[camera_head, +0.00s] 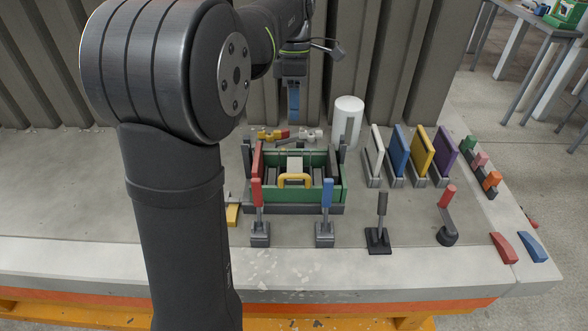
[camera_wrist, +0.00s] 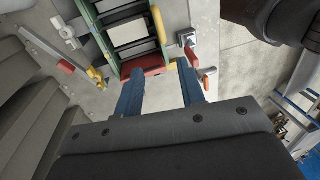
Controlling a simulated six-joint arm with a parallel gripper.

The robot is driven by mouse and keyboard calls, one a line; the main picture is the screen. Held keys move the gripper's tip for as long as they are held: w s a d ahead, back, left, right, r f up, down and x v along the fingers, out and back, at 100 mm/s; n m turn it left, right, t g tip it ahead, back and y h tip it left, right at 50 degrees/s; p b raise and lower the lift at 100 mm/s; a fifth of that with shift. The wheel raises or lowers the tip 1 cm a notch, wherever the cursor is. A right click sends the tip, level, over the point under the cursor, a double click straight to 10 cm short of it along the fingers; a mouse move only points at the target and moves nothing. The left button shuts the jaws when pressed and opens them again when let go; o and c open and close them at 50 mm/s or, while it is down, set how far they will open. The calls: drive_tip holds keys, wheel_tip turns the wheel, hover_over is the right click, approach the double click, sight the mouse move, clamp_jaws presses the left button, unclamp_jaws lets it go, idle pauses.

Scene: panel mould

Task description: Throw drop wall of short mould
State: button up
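The mould, a green-sided frame (camera_head: 337,192) on a dark base, sits on the bench in the head view. A red end wall (camera_head: 257,160) stands at its left, and a yellow handle (camera_head: 295,180) shows at its front. In the wrist view the green frame (camera_wrist: 93,30) is at the top, with the red wall (camera_wrist: 143,66) nearest me. My gripper (camera_head: 293,102) hangs above and behind the mould, touching nothing. In the wrist view its two blue fingers (camera_wrist: 160,82) are apart and empty. I cannot tell which part is the drop wall.
Red-handled (camera_head: 257,194) and blue-handled (camera_head: 328,194) levers stand in front of the mould. A black lever (camera_head: 382,208) and a red-topped crank (camera_head: 447,198) are farther right. The bench at left is bare.

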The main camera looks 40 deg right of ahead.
sight(294, 174)
drive_tip(key=f, duration=0.5)
drive_tip(key=s+a+f, duration=0.1)
drive_tip(key=f, duration=0.5)
drive_tip(key=s+a+f, duration=0.1)
drive_tip(key=f, duration=0.5)
drive_tip(key=shift+s+a, duration=0.1)
drive_tip(key=shift+s, duration=0.05)
drive_tip(key=shift+c, duration=0.3)
clamp_jaws()
